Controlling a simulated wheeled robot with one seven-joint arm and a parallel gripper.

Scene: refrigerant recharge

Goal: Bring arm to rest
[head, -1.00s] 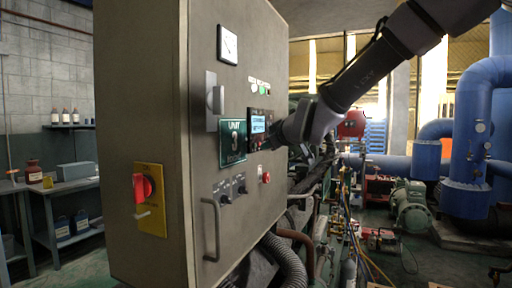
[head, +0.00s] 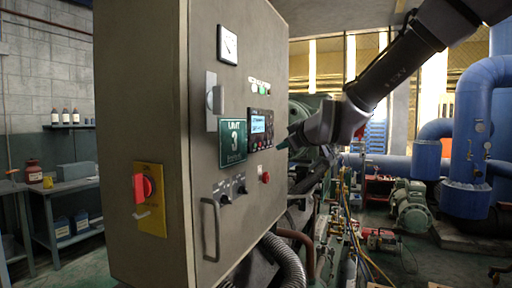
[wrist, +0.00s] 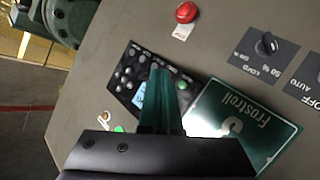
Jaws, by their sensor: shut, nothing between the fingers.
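My arm reaches in from the upper right in the head view. My gripper (head: 283,146) is shut and empty, its fingertips just right of the control panel (head: 260,128) on the grey cabinet (head: 150,100) and apart from it. In the wrist view the closed greenish fingers (wrist: 160,85) point at the cabinet front, covering part of the display panel (wrist: 128,75). The green Unit 3 sign (wrist: 245,118) shows beside them; it also shows in the head view (head: 233,142).
The cabinet front carries a red button (head: 265,177), knobs (head: 240,188), a door handle (head: 211,228) and a gauge (head: 227,45). A red and yellow switch (head: 146,188) is on its side. Hoses and pipes lie behind; blue pipes (head: 470,130) stand at right.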

